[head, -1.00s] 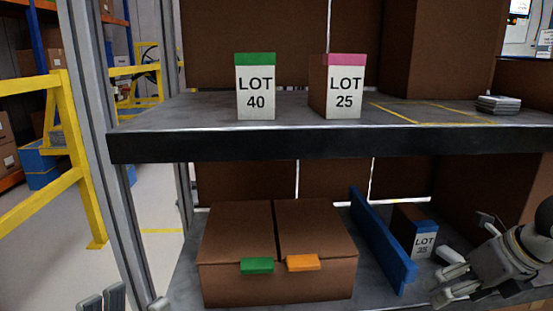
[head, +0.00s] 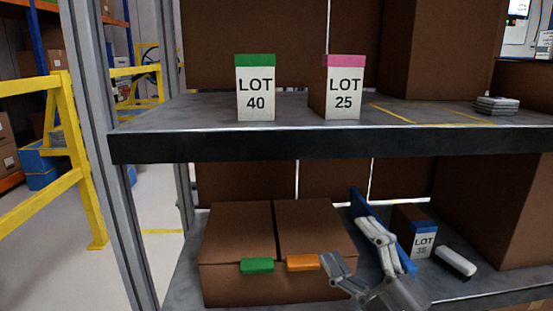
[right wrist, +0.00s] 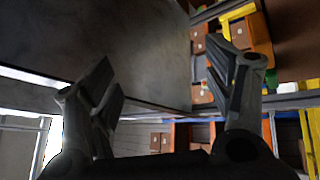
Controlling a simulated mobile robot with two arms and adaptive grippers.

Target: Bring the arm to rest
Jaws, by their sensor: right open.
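My right gripper (head: 348,245) is in front of the lower shelf in the head view, before the right part of the brown box and the blue divider. Its fingers are apart, with nothing between them. In the right wrist view the same open fingers (right wrist: 160,85) stand wide apart and empty under a grey shelf surface. My left gripper does not show in the head view.
The lower shelf holds a brown box (head: 235,235) with green and orange tabs, a blue divider (head: 405,255), a blue-topped LOT box (head: 424,241) and a white-and-black item (head: 456,262). Above, LOT 40 (head: 255,90) and LOT 25 (head: 344,92) boxes stand on the upper shelf (head: 190,112).

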